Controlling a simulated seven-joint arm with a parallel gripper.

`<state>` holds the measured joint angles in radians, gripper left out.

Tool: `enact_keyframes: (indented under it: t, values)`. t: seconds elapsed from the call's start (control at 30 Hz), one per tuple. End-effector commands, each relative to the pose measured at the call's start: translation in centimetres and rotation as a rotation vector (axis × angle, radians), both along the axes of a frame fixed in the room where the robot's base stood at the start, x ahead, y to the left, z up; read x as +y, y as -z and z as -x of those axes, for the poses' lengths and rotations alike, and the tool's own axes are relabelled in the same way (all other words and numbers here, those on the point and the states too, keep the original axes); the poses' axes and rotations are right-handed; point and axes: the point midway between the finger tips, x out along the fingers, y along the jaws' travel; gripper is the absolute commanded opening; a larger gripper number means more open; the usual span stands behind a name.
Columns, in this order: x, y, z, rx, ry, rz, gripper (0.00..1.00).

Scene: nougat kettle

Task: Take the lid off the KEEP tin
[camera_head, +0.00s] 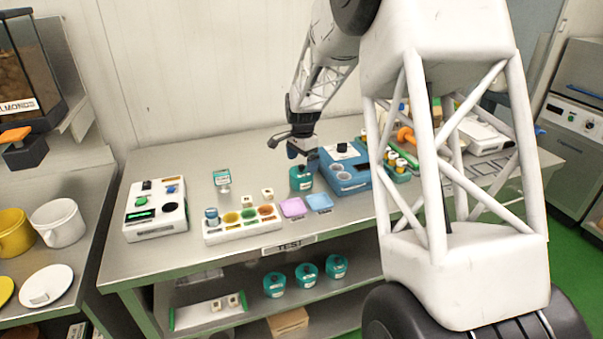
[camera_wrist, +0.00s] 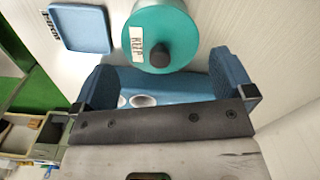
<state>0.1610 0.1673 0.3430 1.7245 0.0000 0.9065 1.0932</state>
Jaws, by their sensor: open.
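The KEEP tin (camera_head: 301,179) is a small teal round tin standing on the metal counter, left of a blue machine. In the wrist view its teal lid (camera_wrist: 178,30) fills the top middle, with a white KEEP label (camera_wrist: 137,43) and a dark round knob (camera_wrist: 159,55). The lid is on the tin. My gripper (camera_head: 298,150) is above the tin in the head view. In the wrist view my gripper (camera_wrist: 163,82) has its two blue fingers spread wide and holds nothing. The knob lies just beyond the gap between the fingers, apart from both.
The blue machine (camera_head: 345,170) stands close right of the tin. A pink dish (camera_head: 293,207) and a blue dish (camera_head: 319,203) lie in front. A white tray of coloured wells (camera_head: 240,227) is to the left. Several teal tins (camera_head: 307,274) stand on the lower shelf.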

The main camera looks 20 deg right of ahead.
Motion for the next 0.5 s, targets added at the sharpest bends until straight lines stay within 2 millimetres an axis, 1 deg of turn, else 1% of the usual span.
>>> enact_keyframes:
  t: [0.1,0.2,0.33,0.5]
  values:
    - [0.0,1.4,0.0,0.001,0.000,-0.001,1.00]
    - [0.0,2.2,0.0,0.000,0.000,0.000,1.00]
    - [0.0,2.7,0.0,0.000,0.000,0.000,1.00]
    - [0.0,2.7,0.0,0.000,0.000,0.000,1.00]
